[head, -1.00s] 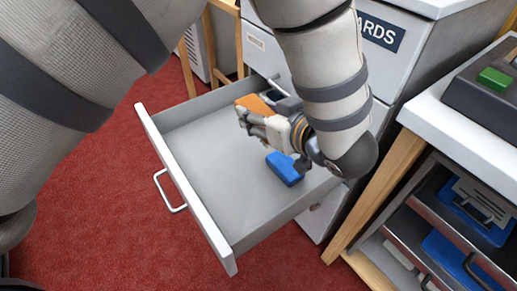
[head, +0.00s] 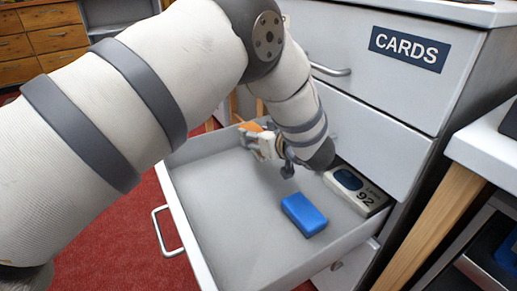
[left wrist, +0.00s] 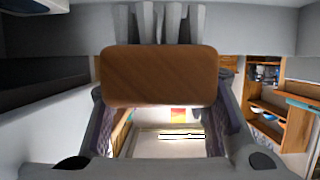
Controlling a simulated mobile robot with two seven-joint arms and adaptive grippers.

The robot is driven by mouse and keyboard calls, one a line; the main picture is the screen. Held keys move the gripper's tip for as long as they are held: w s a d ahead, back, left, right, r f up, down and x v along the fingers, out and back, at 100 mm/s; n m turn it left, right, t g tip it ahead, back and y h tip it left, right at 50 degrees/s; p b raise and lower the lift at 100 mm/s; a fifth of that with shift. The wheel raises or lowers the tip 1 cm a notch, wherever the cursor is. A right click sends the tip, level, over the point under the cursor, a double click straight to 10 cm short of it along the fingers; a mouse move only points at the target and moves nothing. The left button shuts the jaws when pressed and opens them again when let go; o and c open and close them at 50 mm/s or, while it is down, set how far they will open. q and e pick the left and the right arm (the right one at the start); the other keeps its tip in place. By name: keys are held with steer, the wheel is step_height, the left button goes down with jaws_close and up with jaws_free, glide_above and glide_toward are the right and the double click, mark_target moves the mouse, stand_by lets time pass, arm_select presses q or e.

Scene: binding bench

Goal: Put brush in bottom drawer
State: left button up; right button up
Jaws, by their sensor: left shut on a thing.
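The brush is held by my left gripper (head: 262,144). Its brown wooden block (left wrist: 158,76) and grey bristles (left wrist: 165,22) fill the upper middle of the left wrist view, between the two fingers. In the head view only an orange-brown part of the brush (head: 250,127) shows beyond the gripper; the rest is hidden. A grey-white drawer (head: 187,238) stands pulled out low in the cabinet. The gripper and brush are over its far left part; their height above its floor is hard to tell. My right gripper is not in view.
A blue block (head: 304,215) and a pale box marked 92 (head: 355,190) lie in the drawer's right side. The cabinet's upper drawer, labelled CARDS (head: 410,48), is shut. A white-topped bench (head: 485,150) stands at the right. The drawer's near left floor is clear.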

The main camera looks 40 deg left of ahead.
arm_select(q)
steer(key=shift+f+b, duration=0.5)
steer(key=shift+f, duration=1.7)
steer(key=o, duration=1.2)
steer(key=shift+o, duration=0.2)
steer(key=shift+r, duration=0.1)
steer(key=shift+s+d+r+p, duration=0.15)
steer(key=shift+d+r+p, duration=0.1)
steer(key=shift+d+r, duration=0.25)
steer(key=shift+s+d+r+p, duration=0.15)
steer(key=shift+d+r+p, duration=0.15)
steer(key=shift+r, duration=0.25)
steer(key=p+v, duration=0.2)
steer(key=v, duration=0.8)
